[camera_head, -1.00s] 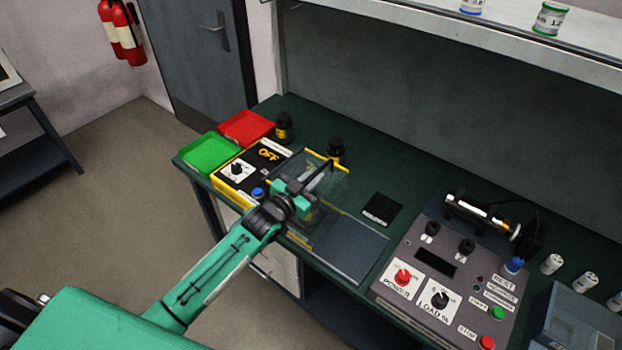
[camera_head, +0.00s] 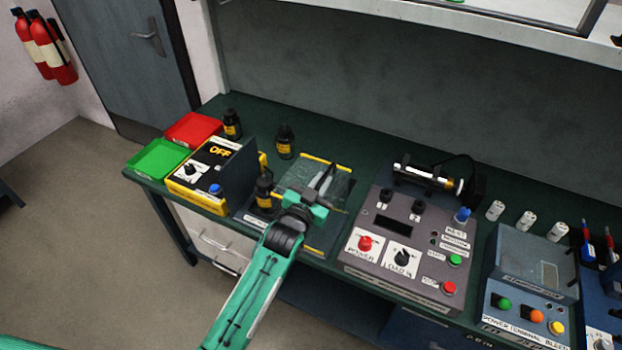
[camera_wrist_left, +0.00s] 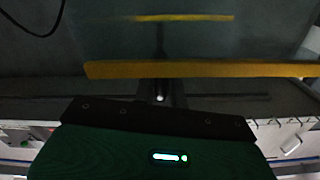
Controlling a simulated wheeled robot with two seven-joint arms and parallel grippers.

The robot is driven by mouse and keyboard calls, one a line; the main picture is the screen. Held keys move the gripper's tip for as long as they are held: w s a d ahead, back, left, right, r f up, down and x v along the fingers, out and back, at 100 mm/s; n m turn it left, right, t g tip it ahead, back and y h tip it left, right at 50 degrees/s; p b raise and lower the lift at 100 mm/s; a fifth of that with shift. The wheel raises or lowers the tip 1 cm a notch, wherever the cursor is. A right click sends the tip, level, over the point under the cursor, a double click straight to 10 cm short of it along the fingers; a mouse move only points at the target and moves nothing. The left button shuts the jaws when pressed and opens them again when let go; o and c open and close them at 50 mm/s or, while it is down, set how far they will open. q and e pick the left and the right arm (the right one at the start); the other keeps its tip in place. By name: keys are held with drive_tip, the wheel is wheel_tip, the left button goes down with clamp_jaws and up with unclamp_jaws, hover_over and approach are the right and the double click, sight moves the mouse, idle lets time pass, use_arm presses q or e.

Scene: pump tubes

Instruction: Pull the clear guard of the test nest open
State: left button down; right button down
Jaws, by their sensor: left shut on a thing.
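The test nest's clear guard (camera_head: 300,173), a see-through cover with yellow edges, stands to the right of the nest, over the dark plate. My left gripper (camera_head: 316,201) is shut on the guard at its front side; the gripped part itself is mostly hidden. The nest (camera_head: 194,188) is a yellow-edged black box with an OFF display, a knob and a blue button. A black bottle with a yellow label (camera_head: 265,188) stands uncovered in its bay, beside an upright dark panel (camera_head: 240,172). A yellow guard edge (camera_wrist_left: 200,70) crosses the left wrist view. My right gripper is not in view.
Green (camera_head: 158,158) and red (camera_head: 194,129) trays lie at the bench's left end. Two black bottles (camera_head: 232,124) (camera_head: 285,141) stand behind the nest. A grey control console (camera_head: 395,225) is close on the guard's right.

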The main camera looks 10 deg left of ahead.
use_arm(q)
drive_tip(key=c, duration=1.5)
unclamp_jaws()
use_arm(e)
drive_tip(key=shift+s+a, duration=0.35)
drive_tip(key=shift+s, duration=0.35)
use_arm(q)
drive_tip(key=shift+s, duration=0.1)
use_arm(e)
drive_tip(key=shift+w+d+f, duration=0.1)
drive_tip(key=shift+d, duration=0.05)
